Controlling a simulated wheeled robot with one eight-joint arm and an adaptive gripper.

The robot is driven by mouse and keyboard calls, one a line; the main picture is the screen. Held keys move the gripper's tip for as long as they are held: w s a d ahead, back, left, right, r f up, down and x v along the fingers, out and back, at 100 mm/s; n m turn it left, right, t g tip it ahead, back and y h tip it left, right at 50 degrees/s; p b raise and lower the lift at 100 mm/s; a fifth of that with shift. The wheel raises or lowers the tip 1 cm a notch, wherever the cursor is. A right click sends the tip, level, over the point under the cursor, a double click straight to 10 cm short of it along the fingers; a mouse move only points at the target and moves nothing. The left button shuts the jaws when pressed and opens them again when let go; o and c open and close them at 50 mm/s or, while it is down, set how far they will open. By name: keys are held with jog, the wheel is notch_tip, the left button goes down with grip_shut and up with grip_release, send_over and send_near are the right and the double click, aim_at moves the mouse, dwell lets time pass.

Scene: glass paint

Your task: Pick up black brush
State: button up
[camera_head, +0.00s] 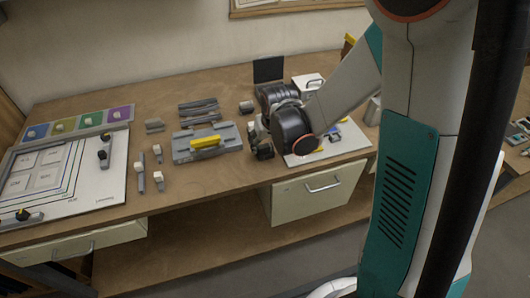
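My arm reaches in from the right, and its black wrist hangs over the right part of the wooden worktable (225,185). My gripper (259,142) points down near the tabletop, just right of a grey tray with a yellow bar. Its fingers are small and dark here, so I cannot tell whether they are open or hold anything. I cannot pick out the black brush for sure. Small dark-topped tools (104,152) lie on the white board at the left. The area behind my wrist is hidden.
The grey tray (178,150) carries a yellow bar (206,142). Several grey pieces with pale blocks (140,176) stand left of it. The white board (90,195) and coloured squares (92,120) are at the left. A white sheet (345,141) lies under my wrist. The table's front middle is clear.

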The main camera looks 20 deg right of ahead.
aim_at(266, 146)
jog(key=b+x, duration=0.1)
jog(key=x, duration=0.4)
jog(key=shift+d+b, duration=0.15)
jog(key=shift+b, duration=0.2)
jog(key=c, duration=0.9)
notch_tip(266, 146, up, 20)
jog(key=p, duration=0.5)
jog(key=shift+o, duration=1)
jog(key=shift+f+p, duration=0.15)
jog(key=shift+p, duration=0.15)
